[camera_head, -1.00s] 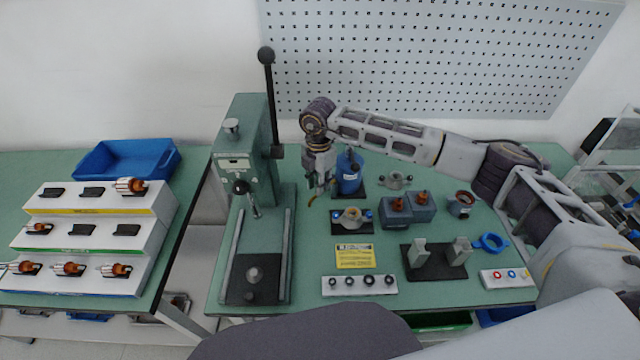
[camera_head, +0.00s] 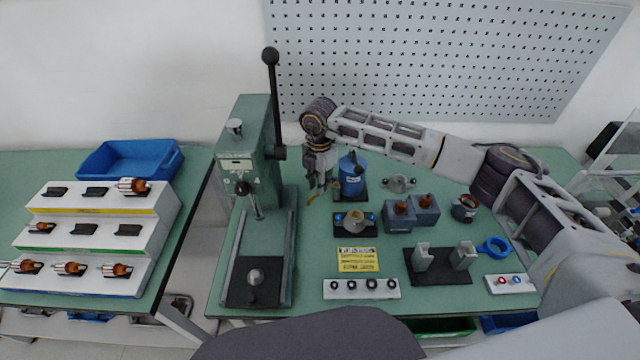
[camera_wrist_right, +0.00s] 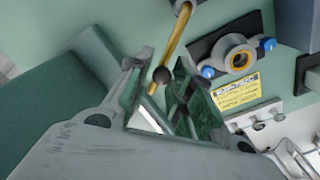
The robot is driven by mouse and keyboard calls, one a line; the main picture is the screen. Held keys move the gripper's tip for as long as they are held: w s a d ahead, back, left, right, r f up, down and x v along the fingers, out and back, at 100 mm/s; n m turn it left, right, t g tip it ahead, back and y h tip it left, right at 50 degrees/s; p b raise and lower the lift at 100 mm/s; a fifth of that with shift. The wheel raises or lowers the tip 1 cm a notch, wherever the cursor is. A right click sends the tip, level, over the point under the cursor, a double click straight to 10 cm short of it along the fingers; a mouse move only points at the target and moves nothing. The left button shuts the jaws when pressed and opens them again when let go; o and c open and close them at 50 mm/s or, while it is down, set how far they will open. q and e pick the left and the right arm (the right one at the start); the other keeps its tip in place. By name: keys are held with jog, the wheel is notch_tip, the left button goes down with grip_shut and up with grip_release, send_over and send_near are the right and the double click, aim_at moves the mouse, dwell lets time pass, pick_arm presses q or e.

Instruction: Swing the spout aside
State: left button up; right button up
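The spout is a thin brass-coloured tube (camera_wrist_right: 177,40) with a dark ball (camera_wrist_right: 161,75) on it in the right wrist view. In the head view, a small orange-yellow piece of it (camera_head: 312,198) shows below my right gripper, beside the blue container (camera_head: 352,178). My right gripper (camera_head: 320,180) hangs to the left of that container. In the right wrist view its fingers (camera_wrist_right: 165,92) are apart, with the tube and ball between them. I cannot tell whether either finger touches the tube. My left gripper is in neither view.
The green lever press (camera_head: 245,150) stands close on the left. A ring fixture with blue knobs (camera_head: 354,222), grey blocks (camera_head: 400,217) and a yellow label (camera_head: 358,260) lie in front. A stepped rack (camera_head: 95,225) and blue bin (camera_head: 128,160) stand farther left.

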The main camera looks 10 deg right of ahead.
jog(key=shift+w+a, duration=0.2)
jog(key=shift+w, duration=0.2)
dwell(0.8)
jog(key=shift+o, duration=1)
jog(key=shift+r+p, duration=0.75)
jog(key=shift+r, duration=1)
jog(key=shift+r+p, duration=0.55)
jog(key=shift+r, duration=0.7)
